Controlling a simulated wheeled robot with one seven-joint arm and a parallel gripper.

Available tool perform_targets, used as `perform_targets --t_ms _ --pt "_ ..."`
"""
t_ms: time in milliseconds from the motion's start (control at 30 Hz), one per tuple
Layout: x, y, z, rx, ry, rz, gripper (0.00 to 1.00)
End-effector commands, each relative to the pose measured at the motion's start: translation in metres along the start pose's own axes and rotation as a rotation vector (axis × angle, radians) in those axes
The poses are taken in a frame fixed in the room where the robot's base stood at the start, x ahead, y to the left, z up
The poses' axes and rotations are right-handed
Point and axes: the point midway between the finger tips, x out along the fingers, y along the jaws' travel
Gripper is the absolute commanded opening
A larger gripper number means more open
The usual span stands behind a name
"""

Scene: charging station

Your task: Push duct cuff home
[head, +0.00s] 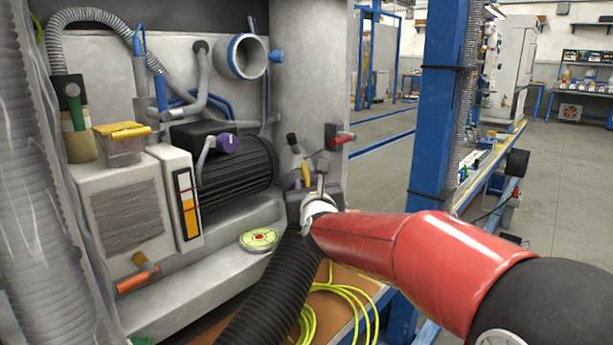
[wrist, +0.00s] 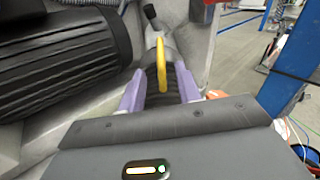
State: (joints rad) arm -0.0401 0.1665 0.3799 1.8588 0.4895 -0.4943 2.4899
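The black ribbed duct (head: 270,285) rises from the lower middle of the head view to my gripper (head: 303,185). In the wrist view, my gripper's purple fingers (wrist: 158,85) stand on both sides of the grey duct cuff (wrist: 158,35) and the dark ribs behind it, with no clear gap visible. They look shut on it. A yellow lever (wrist: 161,65) stands up between the fingers; it also shows in the head view (head: 305,173). The finger contact faces and the cuff's far end are hidden, so its seating cannot be seen.
A black ribbed motor (head: 240,165) lies close to the left of my gripper. A grey pipe mouth with a blue rim (head: 240,56) opens above it. A yellow cable (head: 345,300) lies coiled below. A blue post (head: 440,110) stands to the right.

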Motion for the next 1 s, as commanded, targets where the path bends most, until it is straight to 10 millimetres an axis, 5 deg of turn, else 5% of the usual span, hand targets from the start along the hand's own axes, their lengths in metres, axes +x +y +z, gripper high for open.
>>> perform_targets --t_ms 533,933,1000 --pt "0.072 -0.001 0.003 0.051 -0.012 -0.009 0.33" --pt "0.081 -0.001 0.002 0.049 -0.012 -0.009 0.33" --pt "0.081 -0.001 0.002 0.049 -0.012 -0.009 0.24"
